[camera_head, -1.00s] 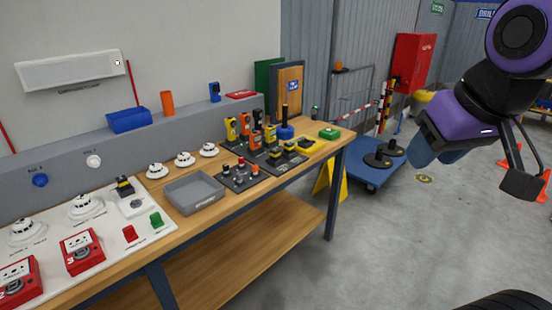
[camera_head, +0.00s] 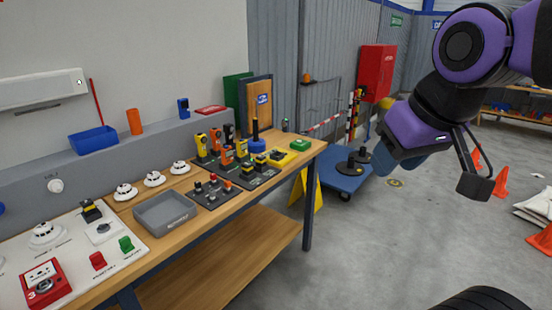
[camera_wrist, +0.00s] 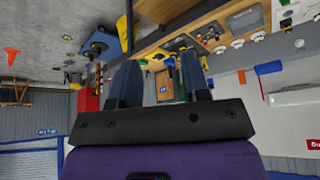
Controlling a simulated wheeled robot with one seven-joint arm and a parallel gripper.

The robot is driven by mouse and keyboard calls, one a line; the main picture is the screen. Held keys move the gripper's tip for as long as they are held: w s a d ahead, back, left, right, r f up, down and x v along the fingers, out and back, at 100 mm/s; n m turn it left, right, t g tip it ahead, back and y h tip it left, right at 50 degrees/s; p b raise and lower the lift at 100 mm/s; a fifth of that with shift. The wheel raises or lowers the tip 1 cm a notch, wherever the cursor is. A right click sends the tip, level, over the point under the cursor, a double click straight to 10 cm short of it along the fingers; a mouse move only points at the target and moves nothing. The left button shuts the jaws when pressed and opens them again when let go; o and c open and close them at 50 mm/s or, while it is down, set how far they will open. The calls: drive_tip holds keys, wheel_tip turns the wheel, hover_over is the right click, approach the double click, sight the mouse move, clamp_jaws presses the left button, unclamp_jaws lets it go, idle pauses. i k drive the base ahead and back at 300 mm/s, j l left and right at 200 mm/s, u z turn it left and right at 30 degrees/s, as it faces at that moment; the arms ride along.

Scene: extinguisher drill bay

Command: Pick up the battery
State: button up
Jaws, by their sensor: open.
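I cannot say for sure which thing is the battery. Small black-and-yellow blocks (camera_head: 261,163) sit on a dark tray on the workbench (camera_head: 185,231), and small capped pieces (camera_head: 212,184) sit on a second dark tray in front. Another black-and-yellow block (camera_head: 91,211) stands on the white panel at the left. My gripper (camera_head: 410,163) is raised over the floor right of the bench, far from all of these. In the wrist view my gripper (camera_wrist: 160,68) has its two blue fingers apart with nothing held between them; the bench shows upside down beyond.
A grey bin (camera_head: 166,214), white detectors (camera_head: 154,179) and upright yellow and orange devices (camera_head: 216,140) crowd the bench. A yellow floor sign (camera_head: 297,187) and a blue trolley (camera_head: 342,180) stand by its right end. Open floor lies right of it.

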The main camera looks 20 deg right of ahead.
sight(247, 167)
drive_tip(key=i+l, duration=0.2)
drive_tip(key=i, duration=0.25)
drive_tip(key=i+l, duration=0.2)
drive_tip(key=i, duration=0.2)
drive_tip(key=i+l, duration=0.2)
drive_tip(key=i, duration=0.25)
drive_tip(key=i+l, duration=0.2)
drive_tip(key=i, duration=0.2)
drive_tip(key=z, duration=0.05)
